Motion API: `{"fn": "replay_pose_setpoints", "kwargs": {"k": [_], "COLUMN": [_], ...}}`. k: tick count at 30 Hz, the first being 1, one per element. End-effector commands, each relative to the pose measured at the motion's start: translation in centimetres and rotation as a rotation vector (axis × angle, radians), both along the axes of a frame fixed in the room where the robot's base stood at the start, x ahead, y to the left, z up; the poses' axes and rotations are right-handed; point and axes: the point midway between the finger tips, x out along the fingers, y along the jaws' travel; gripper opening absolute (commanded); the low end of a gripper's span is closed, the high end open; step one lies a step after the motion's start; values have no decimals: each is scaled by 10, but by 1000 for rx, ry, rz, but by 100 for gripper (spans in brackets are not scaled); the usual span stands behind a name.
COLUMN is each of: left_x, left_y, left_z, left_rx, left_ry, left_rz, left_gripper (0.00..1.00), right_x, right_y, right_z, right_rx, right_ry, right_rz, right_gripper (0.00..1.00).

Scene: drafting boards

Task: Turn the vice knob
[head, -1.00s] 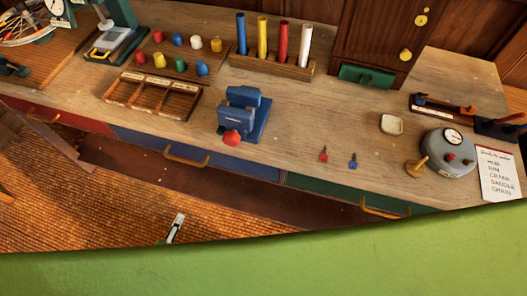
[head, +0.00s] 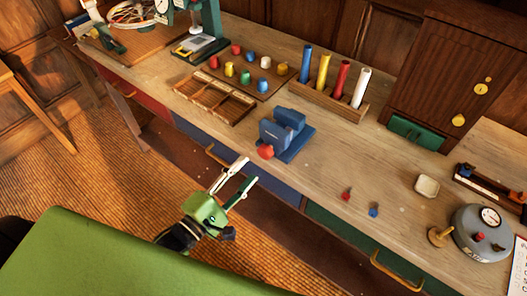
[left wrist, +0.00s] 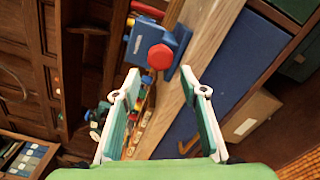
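The blue vice (head: 287,134) stands on the workbench near its front edge. Its round red knob (head: 265,152) faces the front of the bench. In the left wrist view the red knob (left wrist: 161,57) and the blue vice (left wrist: 172,40) show beyond the fingertips. My left gripper (head: 249,171) is open and empty, in front of the bench and short of the knob. It also shows in the left wrist view (left wrist: 166,82), its fingers spread wide with the knob ahead between them. My right gripper is not in view.
A wooden divided tray (head: 213,97) lies left of the vice. A rack with coloured tubes (head: 333,98) stands behind it. Small red and blue keys (head: 373,210) and a grey round device (head: 482,235) are to the right. Bench around the vice is clear.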

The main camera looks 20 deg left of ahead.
Motion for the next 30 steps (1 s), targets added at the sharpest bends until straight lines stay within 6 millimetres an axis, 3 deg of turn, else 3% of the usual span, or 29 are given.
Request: {"fn": "replay_pose_setpoints", "kwargs": {"k": [6, 12, 18, 27, 30], "left_x": [39, 65, 78, 79, 79], "left_y": [-14, -24, -28, -29, -29], "left_z": [3, 1, 0, -1, -1], "left_rx": [-1, 1, 1, 1, 1], "left_ry": [-3, -1, 0, 1, 1], "left_rz": [1, 0, 1, 0, 0], "left_gripper": [39, 39, 39, 39, 16], "right_x": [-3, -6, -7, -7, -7], "right_y": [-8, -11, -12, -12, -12], "right_z": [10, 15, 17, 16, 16], "right_rx": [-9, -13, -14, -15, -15], "right_ry": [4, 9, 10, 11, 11], "right_rz": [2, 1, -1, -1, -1], "right_gripper": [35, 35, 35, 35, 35]}}
